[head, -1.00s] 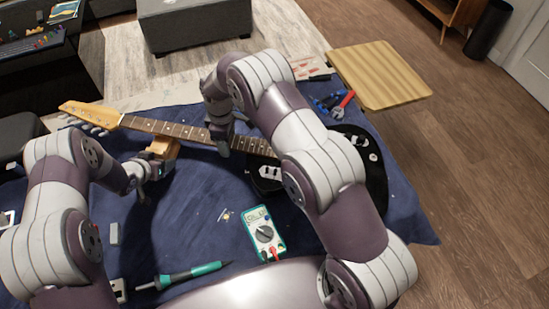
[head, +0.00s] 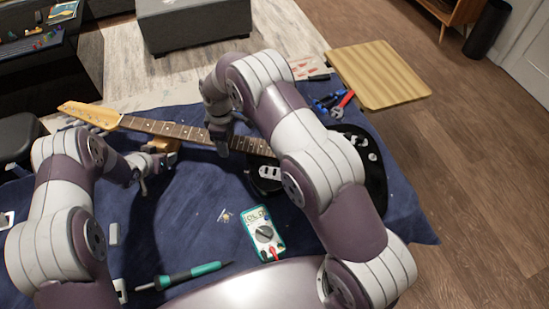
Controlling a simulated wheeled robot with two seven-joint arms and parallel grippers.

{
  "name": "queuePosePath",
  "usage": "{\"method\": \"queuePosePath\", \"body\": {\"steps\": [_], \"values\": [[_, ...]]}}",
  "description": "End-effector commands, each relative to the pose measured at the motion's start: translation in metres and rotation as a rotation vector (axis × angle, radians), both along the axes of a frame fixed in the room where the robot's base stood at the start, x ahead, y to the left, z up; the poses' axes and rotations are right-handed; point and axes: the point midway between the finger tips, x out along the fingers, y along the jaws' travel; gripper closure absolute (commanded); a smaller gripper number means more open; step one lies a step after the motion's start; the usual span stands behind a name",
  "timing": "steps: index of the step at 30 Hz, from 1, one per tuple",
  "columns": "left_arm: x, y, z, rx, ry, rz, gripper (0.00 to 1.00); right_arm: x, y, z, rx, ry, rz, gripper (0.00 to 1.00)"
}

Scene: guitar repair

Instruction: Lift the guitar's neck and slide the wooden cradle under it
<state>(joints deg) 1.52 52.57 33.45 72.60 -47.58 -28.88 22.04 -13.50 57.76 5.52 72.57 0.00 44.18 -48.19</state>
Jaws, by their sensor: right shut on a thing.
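The guitar lies across the blue cloth, its pale headstock (head: 87,114) at the left and its dark body (head: 375,175) partly behind my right arm. My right gripper (head: 221,147) is shut on the neck (head: 180,131) near its middle. The wooden cradle (head: 163,147) stands under the neck, nearer the headstock. Whether the neck touches it, I cannot tell. My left gripper (head: 152,172) is just in front of the cradle, its fingers apart, and seems clear of it.
A multimeter (head: 264,233) and a green-handled soldering iron (head: 183,276) lie on the cloth in front. Red and blue pliers (head: 340,102) lie behind the body. A wooden stool (head: 380,75) stands at the back right. The cloth (head: 190,215) between is mostly clear.

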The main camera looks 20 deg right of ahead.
Motion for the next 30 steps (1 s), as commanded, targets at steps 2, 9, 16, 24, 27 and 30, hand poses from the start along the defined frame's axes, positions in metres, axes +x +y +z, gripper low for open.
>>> {"method": "queuePosePath", "body": {"steps": [2, 9, 16, 24, 27, 30], "values": [[0.0007, 0.0, 0.0002, -0.001, -0.002, 0.0, 0.64, 0.0034, 0.0012, 0.0048, 0.003, -0.012, 0.0, 0.95], [0.0008, 0.0, -0.0005, 0.0, -0.002, 0.0, 0.31, 0.0034, 0.0012, 0.0049, 0.003, -0.012, 0.0, 0.95], [0.0004, 0.0, -0.001, 0.0, -0.001, 0.0, 0.04, 0.0034, 0.0012, 0.0048, 0.003, -0.011, 0.0, 0.95], [-0.0003, 0.0, -0.0018, 0.0, 0.001, 0.0, 0.13, 0.0033, 0.0012, 0.0047, 0.003, -0.011, 0.0, 0.95], [-0.0003, 0.0002, -0.0015, 0.0, 0.0, 0.0, 0.13, 0.0033, 0.0012, 0.0047, 0.003, -0.011, 0.0, 0.95], [-0.0032, 0.0019, 0.0015, 0.0, 0.001, 0.0, 0.13, 0.0033, 0.0012, 0.0048, 0.003, -0.011, 0.0, 0.95]]}}
